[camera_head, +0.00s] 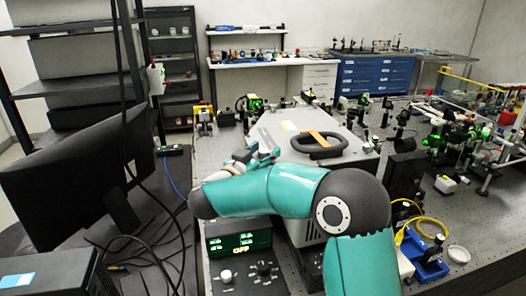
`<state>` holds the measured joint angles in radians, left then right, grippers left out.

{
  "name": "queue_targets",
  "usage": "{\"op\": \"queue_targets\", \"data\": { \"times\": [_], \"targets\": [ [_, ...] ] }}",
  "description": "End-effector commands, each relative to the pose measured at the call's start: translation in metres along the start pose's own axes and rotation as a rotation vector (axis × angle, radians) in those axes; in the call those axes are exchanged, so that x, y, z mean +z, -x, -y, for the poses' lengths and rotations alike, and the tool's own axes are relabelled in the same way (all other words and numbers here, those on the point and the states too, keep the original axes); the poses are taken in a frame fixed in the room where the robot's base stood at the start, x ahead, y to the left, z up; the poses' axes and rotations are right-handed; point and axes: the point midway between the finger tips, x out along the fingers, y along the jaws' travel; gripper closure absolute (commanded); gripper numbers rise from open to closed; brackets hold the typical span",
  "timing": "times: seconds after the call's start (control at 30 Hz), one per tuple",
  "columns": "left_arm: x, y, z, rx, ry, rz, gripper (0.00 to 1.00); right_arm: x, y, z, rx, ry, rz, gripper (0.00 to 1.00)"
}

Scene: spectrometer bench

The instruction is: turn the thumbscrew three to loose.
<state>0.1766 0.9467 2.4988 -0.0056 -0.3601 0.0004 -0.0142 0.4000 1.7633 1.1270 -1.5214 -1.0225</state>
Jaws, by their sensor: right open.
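My right arm, teal and black, comes in from the lower right and bends left across the front of the grey instrument box (350,172). My right gripper (266,153) is small in view, open, at the left front part of the box top. Its fingers point away to the right. I cannot tell whether it touches anything. No thumbscrew can be made out; thumbscrew three is too small to tell or hidden behind the arm and gripper. My left gripper is out of view.
A black handle-like loop with an orange strap (322,144) lies on the box top. A control unit with green displays (240,243) stands in front. A black monitor (75,175) and cables are at left. Optics mounts (455,140) crowd the right of the bench, near a blue tray (425,256).

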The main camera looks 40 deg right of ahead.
Motion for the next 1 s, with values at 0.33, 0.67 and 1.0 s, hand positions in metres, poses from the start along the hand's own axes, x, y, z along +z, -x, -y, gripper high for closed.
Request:
{"op": "queue_targets", "data": {
  "times": [0.33, 0.67, 1.0],
  "targets": [
    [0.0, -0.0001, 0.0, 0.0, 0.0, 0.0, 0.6, 0.0002, 0.0002, 0.0, 0.0, 0.0, 0.0, 0.71],
    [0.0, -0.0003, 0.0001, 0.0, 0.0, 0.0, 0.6, 0.0001, 0.0004, 0.0, -0.004, 0.0, 0.0, 1.0],
    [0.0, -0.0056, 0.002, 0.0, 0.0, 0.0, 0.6, 0.0009, 0.0002, -0.0013, -0.114, -0.001, 0.0, 1.0]
  ]
}}
